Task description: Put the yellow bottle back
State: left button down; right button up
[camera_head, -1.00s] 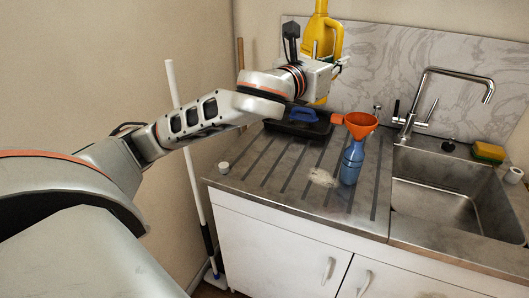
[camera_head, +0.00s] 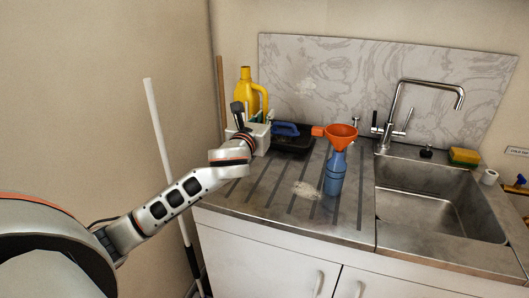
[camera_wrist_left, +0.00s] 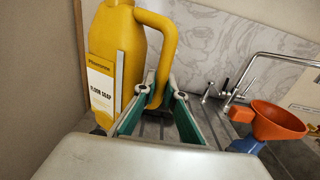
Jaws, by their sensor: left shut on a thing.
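The yellow bottle (camera_head: 245,93) is upright at the back left corner of the counter, beside the wall. In the left wrist view the yellow bottle (camera_wrist_left: 118,50) shows a white label reading floor soap and a loop handle. My left gripper (camera_head: 259,130) is shut on its handle; the fingers (camera_wrist_left: 158,98) sit either side of the handle's lower part. The bottle's base is hidden behind my gripper, so I cannot tell whether it touches the counter. My right gripper is not in view.
A blue bottle (camera_head: 335,172) with an orange funnel (camera_head: 341,135) stands on the ribbed counter (camera_head: 270,205). A black tray (camera_head: 296,146) with a blue-handled thing lies behind it. The sink (camera_head: 430,208) and tap are at right. A white pole (camera_head: 158,130) leans at left.

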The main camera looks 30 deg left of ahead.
pick_arm(q)
notch_tip(320, 180, down, 10)
jog(key=b, duration=0.2)
jog(key=shift+f, duration=0.25)
jog(key=c, duration=2.1)
grip_release()
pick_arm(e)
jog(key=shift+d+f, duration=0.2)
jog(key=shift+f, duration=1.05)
pick_arm(q)
jog(key=v, duration=1.2)
jog(key=shift+r, duration=0.2)
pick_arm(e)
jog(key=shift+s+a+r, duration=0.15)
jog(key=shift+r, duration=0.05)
